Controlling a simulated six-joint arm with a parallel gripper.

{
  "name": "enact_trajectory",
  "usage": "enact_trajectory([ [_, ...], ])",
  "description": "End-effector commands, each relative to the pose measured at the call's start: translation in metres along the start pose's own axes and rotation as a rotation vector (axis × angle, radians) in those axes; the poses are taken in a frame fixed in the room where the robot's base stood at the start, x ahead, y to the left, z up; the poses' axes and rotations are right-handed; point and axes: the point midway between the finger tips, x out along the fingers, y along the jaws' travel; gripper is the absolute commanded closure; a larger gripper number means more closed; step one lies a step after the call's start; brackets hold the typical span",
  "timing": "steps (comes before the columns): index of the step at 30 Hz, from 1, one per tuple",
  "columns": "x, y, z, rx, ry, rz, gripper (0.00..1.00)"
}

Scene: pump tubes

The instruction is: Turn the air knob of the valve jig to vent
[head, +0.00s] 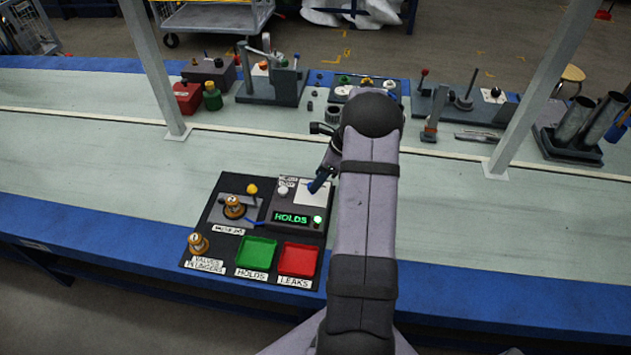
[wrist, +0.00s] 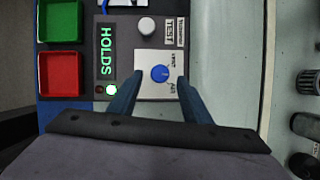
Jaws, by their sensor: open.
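The air knob (wrist: 160,74) is a round blue knob on a white plate of the valve jig (head: 311,196), with small vent and air labels beside it in the wrist view. Which label it points to is hard to read. My gripper (wrist: 160,79) is open, with one blue finger on each side of the knob and a gap visible on both sides. In the head view, my gripper (head: 320,183) is over the white plate; the knob cannot be made out there. The jig's display (head: 291,217) reads HOLDS in green, beside a lit green lamp (wrist: 111,90).
A white knob (wrist: 147,26) sits near the TEST label. A brass valve (head: 234,206) sits left on the board, another (head: 198,243) at the front left. A green tray (head: 256,253) and a red tray (head: 297,259) lie in front. Tools stand along the back; the left bench is clear.

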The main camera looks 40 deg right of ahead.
Motion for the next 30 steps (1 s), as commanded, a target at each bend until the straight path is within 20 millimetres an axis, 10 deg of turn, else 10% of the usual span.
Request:
enact_trajectory([
  [18, 0.029, 0.0, 0.0, 0.0, 0.0, 0.0, 0.56],
  [24, 0.029, 0.0, 0.0, -0.001, 0.0, 0.001, 0.96],
  [30, 0.029, 0.0, 0.0, -0.006, 0.0, 0.003, 0.96],
])
